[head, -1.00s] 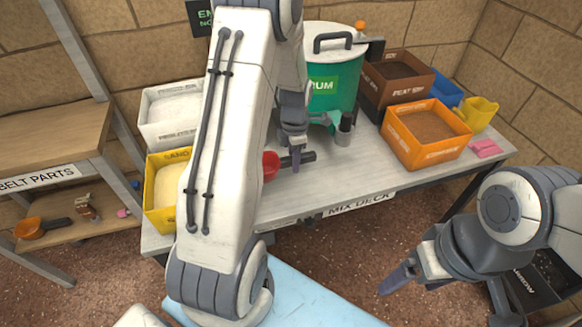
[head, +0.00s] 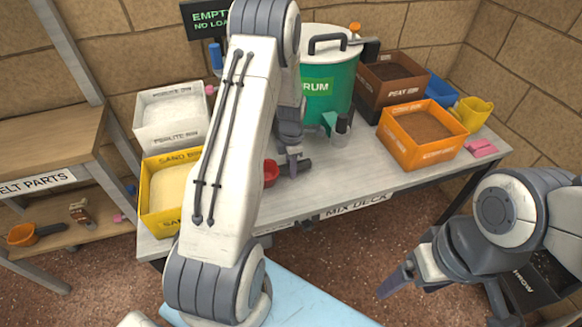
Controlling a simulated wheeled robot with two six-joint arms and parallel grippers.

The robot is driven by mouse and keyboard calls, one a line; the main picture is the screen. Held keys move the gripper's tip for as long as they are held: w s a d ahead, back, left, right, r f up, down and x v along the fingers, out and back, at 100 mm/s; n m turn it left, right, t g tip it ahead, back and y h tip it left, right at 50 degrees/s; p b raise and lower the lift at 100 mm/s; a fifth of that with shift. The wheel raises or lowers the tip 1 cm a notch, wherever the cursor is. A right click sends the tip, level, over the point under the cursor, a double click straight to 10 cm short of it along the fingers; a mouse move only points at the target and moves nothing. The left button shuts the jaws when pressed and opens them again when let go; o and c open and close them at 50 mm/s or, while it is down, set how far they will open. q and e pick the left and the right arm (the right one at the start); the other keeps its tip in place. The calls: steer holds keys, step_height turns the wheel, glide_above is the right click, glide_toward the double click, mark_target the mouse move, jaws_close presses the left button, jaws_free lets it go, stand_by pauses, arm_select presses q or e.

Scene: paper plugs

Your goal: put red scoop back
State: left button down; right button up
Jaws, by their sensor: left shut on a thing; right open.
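The red scoop (head: 271,172) is on or just above the mix deck table (head: 340,188), in front of the green drum (head: 325,88). Its bowl shows partly behind my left arm, and its dark handle reaches right. My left gripper (head: 293,168) is shut on the scoop's handle. The arm hides part of the scoop, and I cannot tell whether the scoop touches the table. My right gripper (head: 392,285) is open and empty, low at the right, in front of the table and away from the scoop.
A yellow sand bin (head: 160,212) and white perlite bin (head: 165,118) stand left. The table's front middle is clear.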

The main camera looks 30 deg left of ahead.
arm_select(q)
steer(key=c, duration=0.6)
jaws_free()
steer(key=shift+c, duration=0.2)
step_height(320, 180, up, 12)
steer(key=p, duration=0.1)
steer(key=s+d+r+m, duration=0.2)
steer(key=d+r+m, duration=0.3)
steer(key=d, duration=0.4)
steer(key=s+d+r+m, duration=0.3)
steer(key=s+d+m, duration=0.4)
steer(key=d+m, duration=0.15)
steer(key=s+d+r+m, duration=0.2)
steer(key=s+d+m, duration=0.45)
steer(key=m, duration=0.35)
steer(key=s+d+m+h, duration=0.1)
steer(key=s+d+m, duration=0.2)
steer(key=s+m, duration=0.8)
steer(key=shift+s+d+r+m, duration=0.2)
steer(key=shift+d+r+m, duration=0.05)
steer(key=shift+r+m, duration=0.2)
